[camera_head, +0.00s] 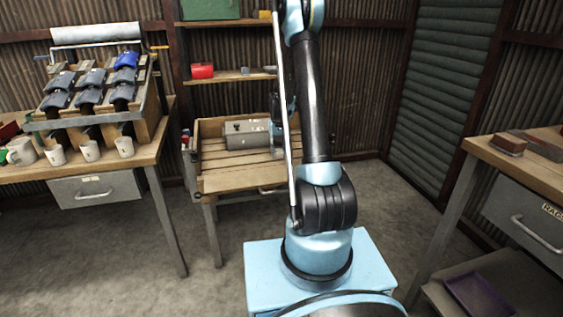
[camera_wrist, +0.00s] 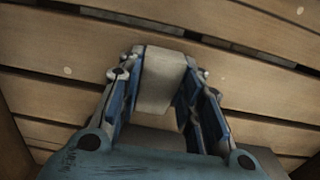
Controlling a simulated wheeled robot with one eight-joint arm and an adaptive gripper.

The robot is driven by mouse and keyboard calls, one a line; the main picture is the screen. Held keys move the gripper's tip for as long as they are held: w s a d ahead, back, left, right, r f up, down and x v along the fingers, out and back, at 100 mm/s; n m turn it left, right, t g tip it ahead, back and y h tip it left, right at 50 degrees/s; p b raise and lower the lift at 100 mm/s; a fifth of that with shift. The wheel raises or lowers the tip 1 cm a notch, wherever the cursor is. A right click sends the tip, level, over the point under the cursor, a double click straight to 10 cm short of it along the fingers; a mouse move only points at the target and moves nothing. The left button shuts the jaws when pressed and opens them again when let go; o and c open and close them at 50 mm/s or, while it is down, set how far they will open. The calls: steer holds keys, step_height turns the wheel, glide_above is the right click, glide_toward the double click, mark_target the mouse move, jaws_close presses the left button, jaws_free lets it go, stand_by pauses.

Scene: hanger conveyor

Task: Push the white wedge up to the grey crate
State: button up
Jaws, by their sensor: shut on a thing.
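In the wrist view, my gripper (camera_wrist: 160,88) is shut on a pale, grey-white block (camera_wrist: 163,66), which looks like the white wedge. The blue finger pads lie along both of its sides. In the head view, my gripper (camera_head: 278,133) is low over the slatted table (camera_head: 235,178), partly hidden by my own arm. A grey box (camera_head: 245,133), which looks like the grey crate, stands at the back of that table, just left of my gripper. The wedge cannot be made out there.
The front of the slatted table is clear. A shelf with a red box (camera_head: 202,71) hangs above it. On the left, a bench (camera_head: 150,153) carries a rack of dark parts and several cups (camera_head: 90,150). Another bench (camera_head: 535,160) stands at the right.

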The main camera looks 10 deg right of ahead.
steer(key=shift+w+a, duration=0.15)
steer(key=shift+w, duration=1.5)
steer(key=o, duration=1)
steer(key=shift+c, duration=0.2)
step_height(320, 180, up, 12)
